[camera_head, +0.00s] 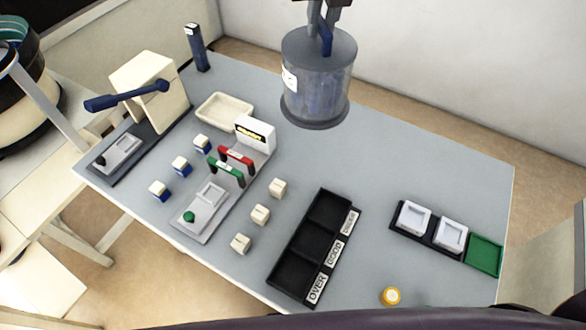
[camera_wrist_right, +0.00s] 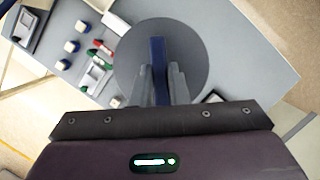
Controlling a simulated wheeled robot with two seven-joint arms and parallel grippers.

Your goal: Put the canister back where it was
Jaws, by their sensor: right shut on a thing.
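The canister (camera_head: 318,80) is a large grey cylinder with a flared base, a white label on its side and a blue handle on top. It hangs upright at the top of the head view, and its base appears above the far part of the table. My right gripper (camera_head: 328,12) is shut on the blue handle. In the right wrist view the fingers of my right gripper (camera_wrist_right: 164,84) stand on both sides of the blue handle (camera_wrist_right: 158,55), over the round grey top. My left gripper is in neither view.
The grey table (camera_head: 390,170) has clear room at its back right. A black tray labelled OVER, GOOD and UNDER (camera_head: 307,212), a cream dish (camera_head: 224,110), a lever press (camera_head: 150,85), a dark blue cylinder (camera_head: 197,48) and several small cubes stand on it.

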